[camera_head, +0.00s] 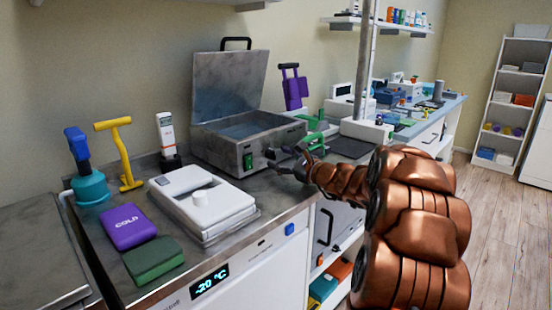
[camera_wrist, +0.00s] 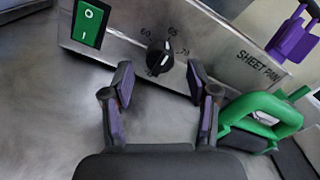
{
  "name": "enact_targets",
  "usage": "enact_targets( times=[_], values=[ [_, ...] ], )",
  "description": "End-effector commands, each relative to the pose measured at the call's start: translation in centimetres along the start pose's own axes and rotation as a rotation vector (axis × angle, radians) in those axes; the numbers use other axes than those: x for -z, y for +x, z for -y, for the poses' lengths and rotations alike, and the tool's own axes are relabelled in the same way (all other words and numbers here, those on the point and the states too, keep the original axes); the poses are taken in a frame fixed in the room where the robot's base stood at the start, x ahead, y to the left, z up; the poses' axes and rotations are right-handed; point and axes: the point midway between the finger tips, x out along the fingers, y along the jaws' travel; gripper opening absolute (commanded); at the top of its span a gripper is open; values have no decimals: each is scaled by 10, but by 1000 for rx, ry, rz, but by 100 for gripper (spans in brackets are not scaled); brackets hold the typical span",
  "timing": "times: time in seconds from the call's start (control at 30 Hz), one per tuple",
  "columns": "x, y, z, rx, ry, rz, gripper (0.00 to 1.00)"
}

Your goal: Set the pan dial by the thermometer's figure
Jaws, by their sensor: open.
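The steel pan (camera_head: 246,137) stands on the counter with its lid (camera_head: 228,88) raised and what looks like water inside. Its front carries a green switch and a black dial (camera_wrist: 160,58). In the wrist view the dial's scale shows 60, 65 and 70; a white mark on the knob leans up and right, its exact setting unclear. My gripper (camera_wrist: 160,88) is open, its fingers on either side of and short of the dial, touching nothing. It also shows in the head view (camera_head: 287,163). A white upright device (camera_head: 166,136), possibly the thermometer, stands left of the pan; its figure is unreadable.
A green-handled object (camera_wrist: 262,116) sits close right of my gripper. A white lidded box (camera_head: 203,203), purple cold pack (camera_head: 128,226), green block (camera_head: 153,259) and teal pump bottle (camera_head: 90,185) stand on the left counter. A front display (camera_head: 209,280) reads -20 °C.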

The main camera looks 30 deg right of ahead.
Motion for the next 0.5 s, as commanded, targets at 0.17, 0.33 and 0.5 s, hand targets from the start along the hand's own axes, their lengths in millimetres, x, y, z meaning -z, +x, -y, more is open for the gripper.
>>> enact_targets(
  times=[0.17,0.33,0.5],
  values=[
    [0,16,0,-1,-2,0,59],
    [0,21,0,0,-2,1,59],
    [0,21,0,0,-1,1,59]
  ],
)
